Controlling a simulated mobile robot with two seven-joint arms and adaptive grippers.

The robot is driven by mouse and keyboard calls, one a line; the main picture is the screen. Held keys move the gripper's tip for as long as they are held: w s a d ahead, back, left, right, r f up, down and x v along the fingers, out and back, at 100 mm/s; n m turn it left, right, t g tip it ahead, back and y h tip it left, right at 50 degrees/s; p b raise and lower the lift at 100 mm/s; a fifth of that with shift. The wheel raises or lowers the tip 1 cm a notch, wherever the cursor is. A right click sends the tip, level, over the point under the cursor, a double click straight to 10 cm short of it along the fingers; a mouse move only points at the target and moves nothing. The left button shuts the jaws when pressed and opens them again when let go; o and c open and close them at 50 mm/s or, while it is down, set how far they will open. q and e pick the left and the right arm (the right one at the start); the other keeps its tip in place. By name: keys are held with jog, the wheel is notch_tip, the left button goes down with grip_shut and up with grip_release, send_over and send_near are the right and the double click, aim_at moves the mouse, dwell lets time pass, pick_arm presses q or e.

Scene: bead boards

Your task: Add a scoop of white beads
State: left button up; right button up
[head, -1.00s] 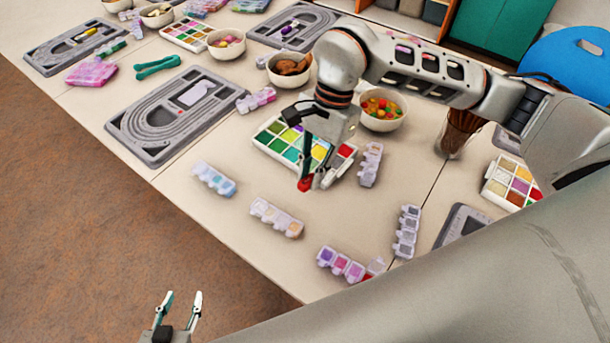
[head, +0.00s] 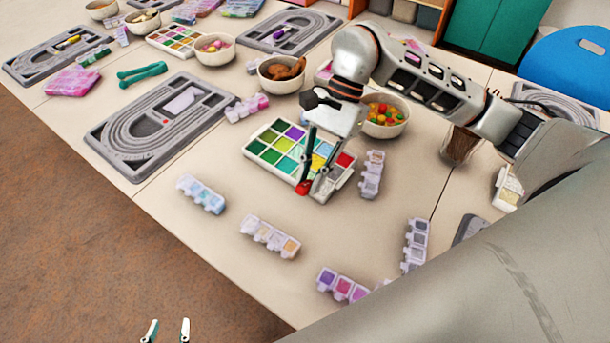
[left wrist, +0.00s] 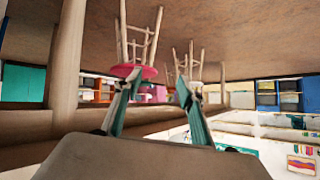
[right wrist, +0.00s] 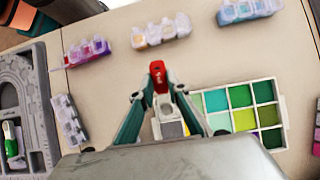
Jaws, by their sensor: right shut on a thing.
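My right gripper (head: 312,185) is shut on a small red piece (right wrist: 158,76), which may be the scoop's handle; the rest of it is hard to make out. It is low at the near edge of the white bead tray (head: 268,160). The tray has green, purple, yellow, red and pale compartments. A pale grey-white compartment (head: 336,172) lies beside the fingers in the head view, partly hidden by them. The tray also shows behind the right fingers in the right wrist view (right wrist: 281,108). My left gripper (head: 165,331) is open and empty over the floor.
Lidded bead strips (head: 270,237), (head: 202,194), (head: 371,174) lie around the tray. A grey bead board (head: 120,160) is to the left. Bowls (head: 384,128) and (head: 283,84) stand behind. The table in front of the tray is clear between strips.

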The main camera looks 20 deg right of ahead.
jog(key=shift+w+d+f, duration=0.15)
jog(key=shift+d+f, duration=0.05)
jog(key=shift+f, duration=0.45)
jog(key=shift+d+f+b, duration=0.15)
jog(key=shift+f+b, duration=0.5)
jog(key=shift+f, duration=0.2)
